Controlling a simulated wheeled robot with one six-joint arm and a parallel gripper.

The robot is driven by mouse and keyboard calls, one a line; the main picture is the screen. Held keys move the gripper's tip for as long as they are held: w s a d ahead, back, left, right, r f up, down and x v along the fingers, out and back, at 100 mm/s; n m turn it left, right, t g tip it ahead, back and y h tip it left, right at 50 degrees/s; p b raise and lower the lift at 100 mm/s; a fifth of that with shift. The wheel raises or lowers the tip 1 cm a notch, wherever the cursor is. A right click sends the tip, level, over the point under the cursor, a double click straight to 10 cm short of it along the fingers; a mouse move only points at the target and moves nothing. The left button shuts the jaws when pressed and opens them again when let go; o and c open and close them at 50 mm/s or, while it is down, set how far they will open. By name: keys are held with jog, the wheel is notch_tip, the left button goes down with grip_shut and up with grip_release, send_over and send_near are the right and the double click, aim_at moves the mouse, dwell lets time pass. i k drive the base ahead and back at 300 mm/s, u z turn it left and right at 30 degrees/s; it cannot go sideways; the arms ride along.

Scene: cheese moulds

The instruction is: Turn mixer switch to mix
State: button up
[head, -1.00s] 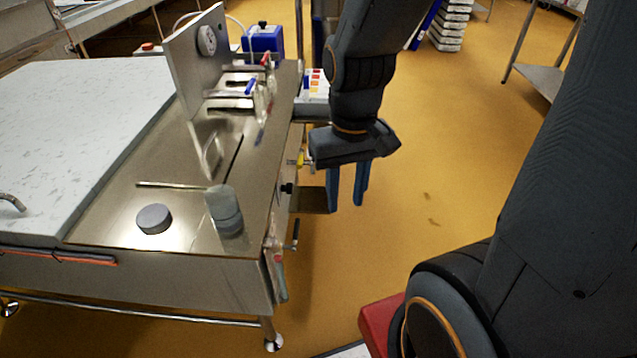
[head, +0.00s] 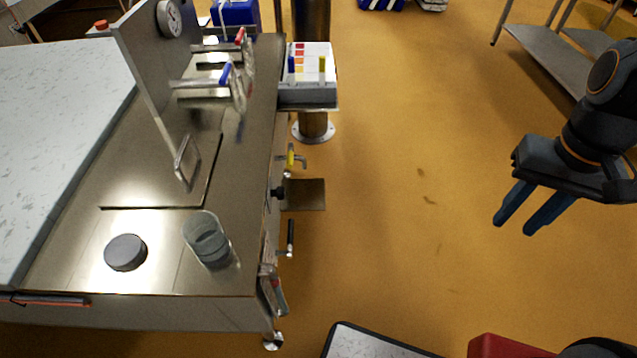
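A steel table (head: 165,262) stands at the left in the head view. On its right side face is a small black knob (head: 277,193), which may be the mixer switch. Its marking and setting are too small to read. My gripper (head: 517,225) is at the right, over open floor and well apart from the table. Its two blue fingers are apart with nothing between them.
A grey puck (head: 125,252) and a clear cup (head: 207,240) stand on the table. An upright plate (head: 150,60) with a dial rises behind them. A box with coloured patches (head: 308,75) is beyond the table's right edge. The yellow floor (head: 400,200) between table and gripper is clear.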

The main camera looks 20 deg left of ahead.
aim_at(280, 193)
jog(key=z, duration=0.05)
jog(key=k, duration=0.4)
jog(key=u, duration=1.4)
jog(key=i, duration=0.5)
